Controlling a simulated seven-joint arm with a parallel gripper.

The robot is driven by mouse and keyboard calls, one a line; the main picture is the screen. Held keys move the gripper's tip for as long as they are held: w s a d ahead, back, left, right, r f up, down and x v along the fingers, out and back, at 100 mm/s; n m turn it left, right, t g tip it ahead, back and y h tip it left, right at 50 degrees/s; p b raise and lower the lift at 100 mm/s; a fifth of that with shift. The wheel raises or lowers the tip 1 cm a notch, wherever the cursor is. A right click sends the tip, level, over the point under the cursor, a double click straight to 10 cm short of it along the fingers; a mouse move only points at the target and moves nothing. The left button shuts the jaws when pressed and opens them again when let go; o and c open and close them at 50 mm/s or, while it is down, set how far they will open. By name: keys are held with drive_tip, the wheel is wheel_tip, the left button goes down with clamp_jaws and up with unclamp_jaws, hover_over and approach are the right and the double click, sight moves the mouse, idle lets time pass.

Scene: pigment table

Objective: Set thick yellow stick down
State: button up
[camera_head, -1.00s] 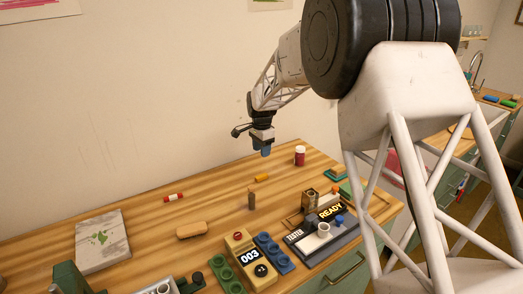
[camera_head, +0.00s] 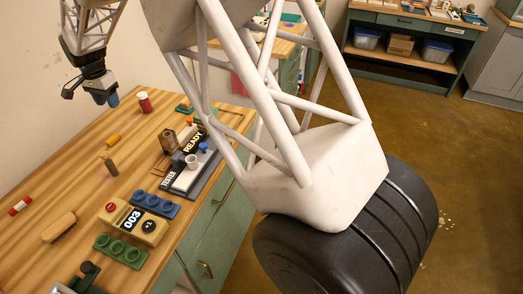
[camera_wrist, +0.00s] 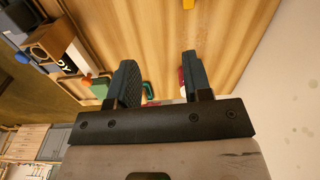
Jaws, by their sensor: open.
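A yellow piece (camera_wrist: 190,3) at the top edge of the wrist view is probably the same stick, mostly cut off. My gripper (camera_head: 105,98) hangs above the back of the table, apart from the stick. In the wrist view my gripper's (camera_wrist: 158,65) two dark fingers stand well apart, with nothing held between them.
A dark upright peg (camera_head: 109,165), a tester panel (camera_head: 190,170), a yellow counter box (camera_head: 133,220) and a tan block (camera_head: 59,227) occupy the table. Bare wood lies around the stick.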

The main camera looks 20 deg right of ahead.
drive_tip(key=s+d+r+n, duration=0.1)
drive_tip(key=s+d+r, duration=0.3)
drive_tip(key=s+d, duration=0.3)
drive_tip(key=s+d+r+n+t, duration=0.1)
drive_tip(key=s+d+r+n, duration=0.1)
drive_tip(key=s+d+r, duration=0.35)
drive_tip(key=s+d+r+n, duration=0.1)
drive_tip(key=s+d+r, duration=0.2)
drive_tip(key=s+d, duration=0.55)
drive_tip(key=s+d+f+n, duration=0.1)
drive_tip(key=s+d, duration=0.2)
drive_tip(key=s, duration=0.6)
drive_tip(key=s+d+f+n+t, duration=0.1)
drive_tip(key=s+d, duration=0.3)
drive_tip(key=s, duration=0.6)
drive_tip(key=s+d+f+n, duration=0.1)
drive_tip(key=s+d, duration=0.3)
drive_tip(key=s, duration=0.6)
drive_tip(key=shift+f+n, duration=0.4)
drive_tip(key=shift+n, duration=0.1)
